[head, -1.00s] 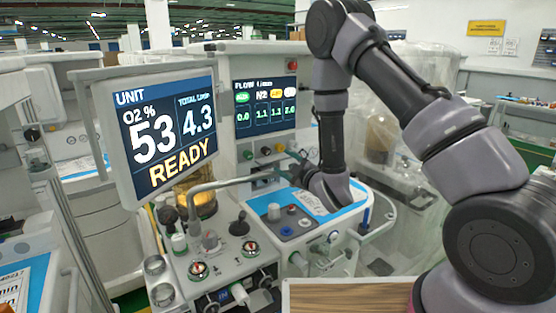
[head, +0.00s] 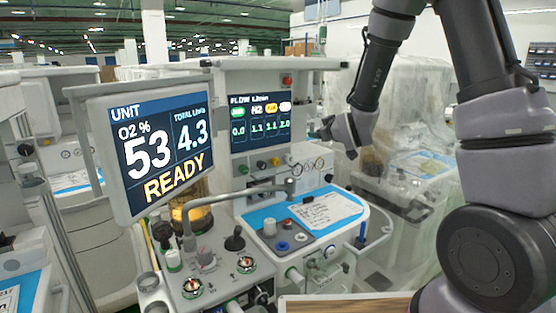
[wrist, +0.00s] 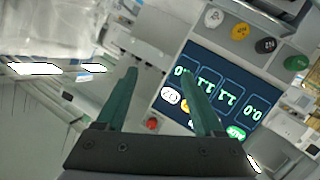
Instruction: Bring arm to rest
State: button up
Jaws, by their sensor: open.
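My arm reaches in from the right in the head view. My gripper (head: 327,124) hangs in the air to the right of the flow screen (head: 260,120), above and behind the cart's work surface. In the wrist view my gripper (wrist: 160,78) shows two green fingers spread apart with nothing between them. The flow screen (wrist: 222,95) appears tilted and upside down beyond the fingers, apart from them. The larger unit screen (head: 155,150) reads 53, 4.3 and READY.
The anaesthesia cart's blue-edged work surface (head: 268,220) carries a paper sheet (head: 325,212) and knobs. A bent metal tube (head: 235,190) crosses above the cart. A plastic-wrapped machine (head: 385,110) stands behind my arm. A wooden top (head: 345,305) lies at the bottom edge.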

jog(key=s+d+r+m+g+h, duration=0.2)
jog(key=s+d+r+m+g, duration=0.2)
jog(key=s+d+r+m, duration=0.5)
jog(key=s+d+r+m+g, duration=0.1)
jog(key=s+r, duration=0.1)
jog(key=s, duration=0.9)
jog(key=s+d+r+m+g, duration=0.1)
jog(key=s+r+g, duration=0.1)
jog(key=s, duration=1)
jog(key=shift+s+r+g+y, duration=0.2)
jog(key=shift+r+g+y, duration=0.1)
jog(key=shift+r+y, duration=0.1)
dwell(0.7)
